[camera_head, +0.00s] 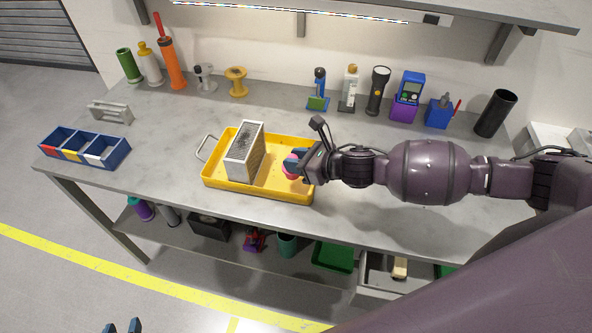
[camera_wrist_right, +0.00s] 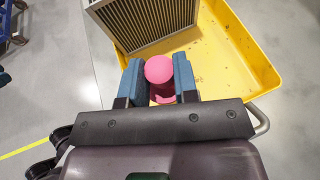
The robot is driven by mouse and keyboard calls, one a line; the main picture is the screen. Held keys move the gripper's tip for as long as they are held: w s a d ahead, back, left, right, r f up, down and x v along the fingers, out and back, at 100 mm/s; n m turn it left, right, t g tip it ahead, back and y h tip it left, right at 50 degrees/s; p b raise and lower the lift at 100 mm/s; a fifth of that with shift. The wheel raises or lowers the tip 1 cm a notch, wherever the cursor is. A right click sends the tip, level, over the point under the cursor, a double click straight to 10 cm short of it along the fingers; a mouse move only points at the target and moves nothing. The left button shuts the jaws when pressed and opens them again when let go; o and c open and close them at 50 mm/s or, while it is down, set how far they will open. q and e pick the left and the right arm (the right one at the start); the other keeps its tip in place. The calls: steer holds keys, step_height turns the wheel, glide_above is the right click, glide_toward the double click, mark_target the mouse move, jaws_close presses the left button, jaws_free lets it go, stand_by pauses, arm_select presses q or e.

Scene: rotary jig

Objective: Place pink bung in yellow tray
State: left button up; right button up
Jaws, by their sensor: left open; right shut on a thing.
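The pink bung (camera_head: 291,165) is held between the fingers of my right gripper (camera_head: 300,166). In the right wrist view, the bung (camera_wrist_right: 159,70) shows its round pink end between the two blue fingers (camera_wrist_right: 160,80). The yellow tray (camera_head: 215,182) lies on the bench, and the bung is over its right part. Whether the bung touches the tray floor cannot be told. The tray also shows in the right wrist view (camera_wrist_right: 232,60). My left gripper (camera_head: 122,327) is open and empty at the bottom edge, low in front of the bench.
A box-shaped filter (camera_head: 243,152) stands in the tray, left of the bung. A blue bin with compartments (camera_head: 85,148) sits at the bench's left end. Several bottles and tools, including a flashlight (camera_head: 378,90), line the back. Bare bench top lies left of the tray.

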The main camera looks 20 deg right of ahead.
steer(key=shift+f, duration=2)
steer(key=shift+f, duration=0.1)
steer(key=o, duration=0.9)
steer(key=shift+s+d, duration=0.1)
steer(key=shift+s, duration=0.05)
steer(key=v, duration=1.2)
steer(key=shift+r+b, duration=0.25)
steer(key=shift+b, duration=0.15)
